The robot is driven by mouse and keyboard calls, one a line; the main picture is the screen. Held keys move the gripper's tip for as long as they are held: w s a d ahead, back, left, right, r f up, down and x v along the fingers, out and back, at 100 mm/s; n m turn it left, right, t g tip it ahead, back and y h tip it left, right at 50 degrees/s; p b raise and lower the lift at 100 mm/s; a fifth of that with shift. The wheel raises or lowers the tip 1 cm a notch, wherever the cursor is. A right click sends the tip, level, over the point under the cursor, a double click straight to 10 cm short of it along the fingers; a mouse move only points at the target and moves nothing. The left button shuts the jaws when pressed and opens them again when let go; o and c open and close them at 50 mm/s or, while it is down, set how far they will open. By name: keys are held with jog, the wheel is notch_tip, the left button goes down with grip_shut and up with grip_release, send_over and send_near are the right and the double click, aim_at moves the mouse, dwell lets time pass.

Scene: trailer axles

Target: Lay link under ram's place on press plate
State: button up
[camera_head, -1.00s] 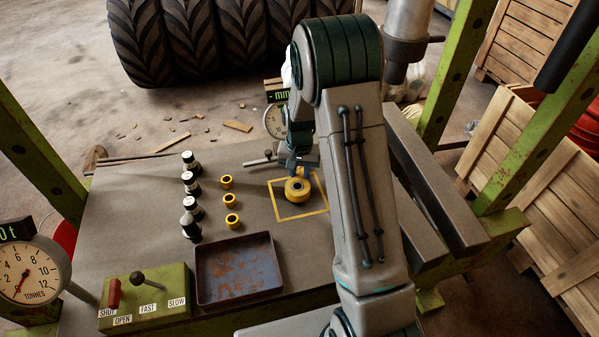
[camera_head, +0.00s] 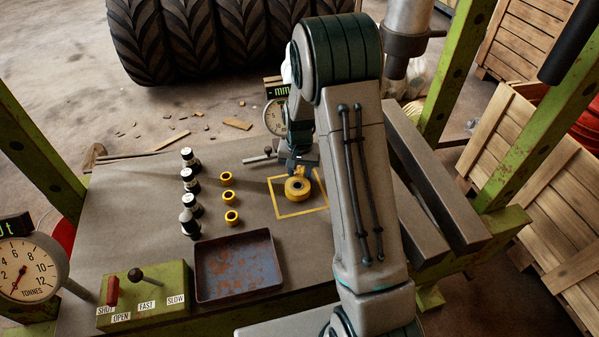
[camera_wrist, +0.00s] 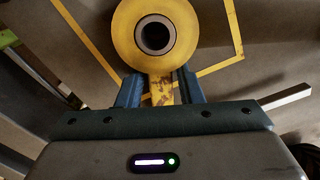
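The link is a yellow piece with a round eye and a dark bore (camera_wrist: 153,37); in the head view the link (camera_head: 297,189) is over the yellow-outlined square on the bench. My gripper (camera_wrist: 158,88) is shut on the link's narrow yellow shank, with one blue finger on each side. In the head view my gripper (camera_head: 299,168) is at the link's far side. I cannot tell whether the link touches the bench. The ram (camera_head: 408,45) hangs at the upper right, above the press plate (camera_head: 425,190), which my arm partly hides.
Several black-and-white cylinders (camera_head: 190,180) and yellow rings (camera_head: 231,217) stand left of the square. A rusty tray (camera_head: 238,265), a green lever box (camera_head: 143,297) and a tonnes gauge (camera_head: 27,270) are nearer. A dial gauge (camera_head: 276,118) stands behind. Green posts (camera_head: 462,70) flank the bench.

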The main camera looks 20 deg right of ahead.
jog(key=shift+o, duration=1)
